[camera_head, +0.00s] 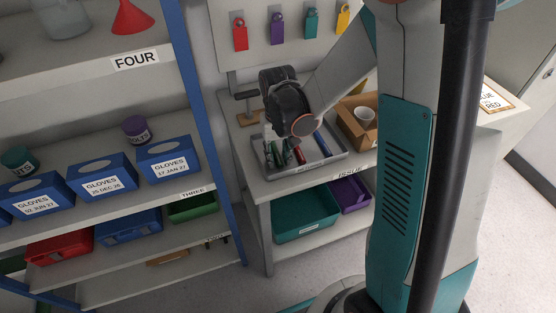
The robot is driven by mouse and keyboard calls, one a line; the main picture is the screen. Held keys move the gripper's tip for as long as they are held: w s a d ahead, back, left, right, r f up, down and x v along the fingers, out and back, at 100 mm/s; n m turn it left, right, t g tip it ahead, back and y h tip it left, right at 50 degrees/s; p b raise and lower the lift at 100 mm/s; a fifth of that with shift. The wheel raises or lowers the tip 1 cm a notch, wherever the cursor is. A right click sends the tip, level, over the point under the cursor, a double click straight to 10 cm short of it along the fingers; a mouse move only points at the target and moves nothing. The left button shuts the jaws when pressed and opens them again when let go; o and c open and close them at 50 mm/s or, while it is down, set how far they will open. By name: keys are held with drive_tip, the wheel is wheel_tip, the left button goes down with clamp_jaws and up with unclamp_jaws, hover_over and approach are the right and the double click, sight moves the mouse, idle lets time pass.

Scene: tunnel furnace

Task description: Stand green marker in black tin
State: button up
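A grey metal tray (325,167) on the bench top holds several markers. A green marker (288,151) shows on the tray's left side, partly hidden below my wrist. A red marker (299,154) lies beside it and a blue marker (323,145) is on the right. My gripper (285,146) is over the left part of the tray, mostly hidden by my dark wrist. Its fingers are too small and overlapped to tell whether they are open or hold a marker. I cannot make out a black tin; my arm hides part of the bench.
A cardboard box (352,127) with a white cup (365,117) stands right of the tray. A wooden stand (248,112) is behind it. Coloured tags hang on the back panel (262,58). A blue-framed shelf (198,95) stands close on the left. Teal (305,217) and purple bins sit below.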

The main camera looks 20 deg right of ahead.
sight(278, 157)
clamp_jaws()
wheel_tip(278, 157, up, 12)
drive_tip(key=p, duration=0.8)
